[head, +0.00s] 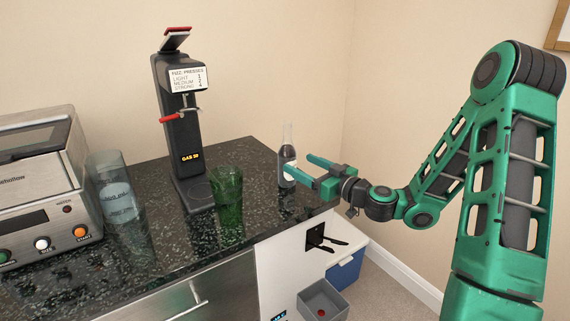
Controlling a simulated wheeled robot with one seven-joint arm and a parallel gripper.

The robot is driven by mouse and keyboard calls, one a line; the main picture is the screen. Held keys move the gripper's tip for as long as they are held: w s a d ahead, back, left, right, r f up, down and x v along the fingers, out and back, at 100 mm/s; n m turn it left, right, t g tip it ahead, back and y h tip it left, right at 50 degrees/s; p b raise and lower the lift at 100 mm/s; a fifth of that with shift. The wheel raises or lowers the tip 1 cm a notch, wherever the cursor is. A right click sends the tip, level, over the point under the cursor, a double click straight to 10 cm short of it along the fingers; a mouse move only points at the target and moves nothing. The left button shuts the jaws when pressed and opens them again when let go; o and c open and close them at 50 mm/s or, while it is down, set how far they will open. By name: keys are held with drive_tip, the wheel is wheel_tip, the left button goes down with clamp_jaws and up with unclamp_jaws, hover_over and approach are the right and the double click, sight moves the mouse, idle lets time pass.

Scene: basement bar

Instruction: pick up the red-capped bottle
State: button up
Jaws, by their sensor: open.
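A bottle (287,158) with a clear neck, dark contents and a pale label stands upright near the back right corner of the dark speckled counter (270,233). No red cap can be made out on it at this size. My gripper (298,165) is open, with its green fingers pointing left toward the bottle from the right. The fingertips are close to the bottle's body, and one partly overlaps its lower part in view. I cannot tell whether they touch it or whether it is between them.
A green glass (227,200) stands left of the bottle, beside a black dispenser (180,130) with a red lever. A clear glass (112,190) and a steel machine (40,190) are further left. Below the counter's right end are a grey bin (312,296) holding something red and a blue box (345,270).

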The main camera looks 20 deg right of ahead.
sight(287, 156)
drive_tip(key=x, duration=0.3)
drive_tip(key=shift+s, duration=0.1)
drive_tip(key=shift+d+f+x, duration=0.1)
drive_tip(key=shift+d+x, duration=0.05)
drive_tip(key=shift+x, duration=1.2)
drive_tip(key=shift+d+f+x, duration=0.15)
drive_tip(key=shift+x, duration=1.15)
drive_tip(key=c, duration=1.5)
drive_tip(key=shift+c, duration=0.3)
drive_tip(key=shift+r, duration=0.15)
